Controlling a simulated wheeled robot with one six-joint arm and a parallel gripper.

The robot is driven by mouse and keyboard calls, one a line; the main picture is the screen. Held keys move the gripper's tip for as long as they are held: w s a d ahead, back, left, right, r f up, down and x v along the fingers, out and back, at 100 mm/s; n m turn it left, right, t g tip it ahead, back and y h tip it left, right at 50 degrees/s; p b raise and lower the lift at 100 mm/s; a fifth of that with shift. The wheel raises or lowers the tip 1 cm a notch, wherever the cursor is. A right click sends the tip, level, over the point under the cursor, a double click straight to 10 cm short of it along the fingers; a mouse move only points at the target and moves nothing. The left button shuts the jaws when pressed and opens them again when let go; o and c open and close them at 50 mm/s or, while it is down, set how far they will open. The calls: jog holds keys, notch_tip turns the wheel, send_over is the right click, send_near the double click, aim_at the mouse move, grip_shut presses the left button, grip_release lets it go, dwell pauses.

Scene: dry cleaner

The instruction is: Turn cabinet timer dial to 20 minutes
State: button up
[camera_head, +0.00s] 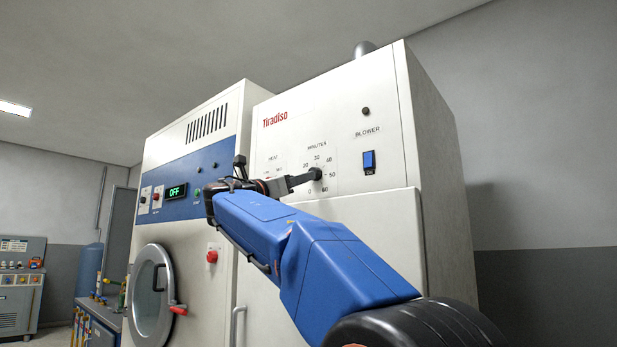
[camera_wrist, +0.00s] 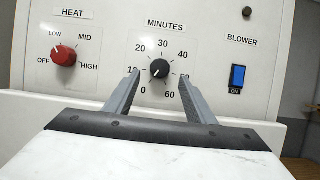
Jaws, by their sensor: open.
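The black minutes timer dial (camera_wrist: 159,68) sits on the white cabinet panel, ringed by numbers from 0 to 60. A small pale mark on it seems to point to the lower left, towards 0. My gripper (camera_wrist: 159,75) is open, with one fingertip left and one right of the dial in the wrist view. I see no finger touching the dial, and the exact gap in depth is unclear. In the head view the gripper's fingers reach the dial (camera_head: 317,173) from the left and partly overlap it.
A red heat knob (camera_wrist: 64,55) is left of the dial, and a blue blower switch (camera_wrist: 237,77) is to its right.

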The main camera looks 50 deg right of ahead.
jog(key=shift+x, duration=2.9)
jog(key=c, duration=1)
jog(key=shift+c, duration=0.2)
jog(key=shift+w+m, duration=0.1)
jog(key=shift+m, duration=0.4)
jog(key=m+g+y, duration=0.2)
jog(key=m, duration=0.5)
jog(key=m+g+y, duration=0.2)
jog(key=m, duration=0.6)
jog(key=w+r+m+g+y, duration=0.1)
jog(key=m+g, duration=0.2)
jog(key=m, duration=0.4)
jog(key=shift+m+y, duration=0.3)
jog(key=shift+y, duration=0.1)
jog(key=shift+m, duration=0.4)
